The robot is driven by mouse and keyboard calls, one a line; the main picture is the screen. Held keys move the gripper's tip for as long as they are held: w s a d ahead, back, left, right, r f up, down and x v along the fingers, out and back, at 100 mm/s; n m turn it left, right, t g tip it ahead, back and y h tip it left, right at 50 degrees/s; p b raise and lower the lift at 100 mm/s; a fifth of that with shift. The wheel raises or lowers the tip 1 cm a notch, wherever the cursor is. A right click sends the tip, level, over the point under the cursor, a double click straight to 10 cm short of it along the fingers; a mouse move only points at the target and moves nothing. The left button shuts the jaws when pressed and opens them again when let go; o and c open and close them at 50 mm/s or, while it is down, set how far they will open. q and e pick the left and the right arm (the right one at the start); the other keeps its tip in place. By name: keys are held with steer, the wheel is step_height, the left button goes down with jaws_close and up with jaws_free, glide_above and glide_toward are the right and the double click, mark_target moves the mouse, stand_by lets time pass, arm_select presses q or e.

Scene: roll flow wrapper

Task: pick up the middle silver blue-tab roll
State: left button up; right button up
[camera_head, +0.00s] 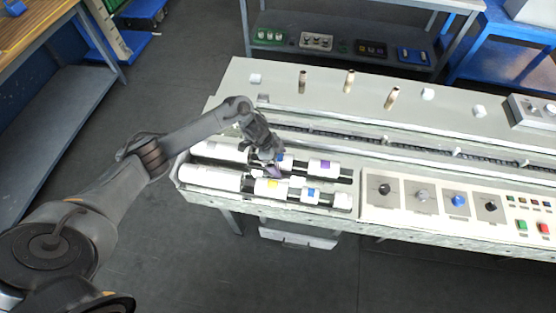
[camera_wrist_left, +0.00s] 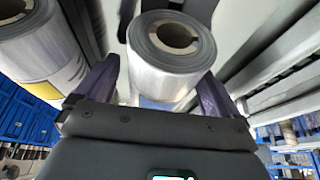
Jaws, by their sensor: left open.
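A silver roll (camera_wrist_left: 165,75) with a brown core and a bit of blue on its lower side fills the middle of the left wrist view. In the head view, a roll with a blue tab (camera_head: 286,162) lies on the rear spindle, partly hidden by my left gripper (camera_head: 273,164). The gripper is open, pointing down at this roll. In the wrist view its two purple fingers stand on either side of the silver roll; contact cannot be told. Another blue-tab roll (camera_head: 310,195) lies on the front spindle. My right gripper is not in view.
A yellow-tab roll (camera_head: 271,188) lies close by on the front spindle, and a purple-tab roll (camera_head: 324,168) on the rear one. Large white rolls (camera_head: 210,179) are at the left. A control panel (camera_head: 437,200) is at the right. Brown posts (camera_head: 349,81) stand behind.

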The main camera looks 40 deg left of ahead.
arm_select(q)
steer(key=shift+f, duration=0.25)
stand_by(0.5)
steer(key=c, duration=1.2)
steer(key=shift+c, duration=0.5)
steer(key=shift+r, duration=0.15)
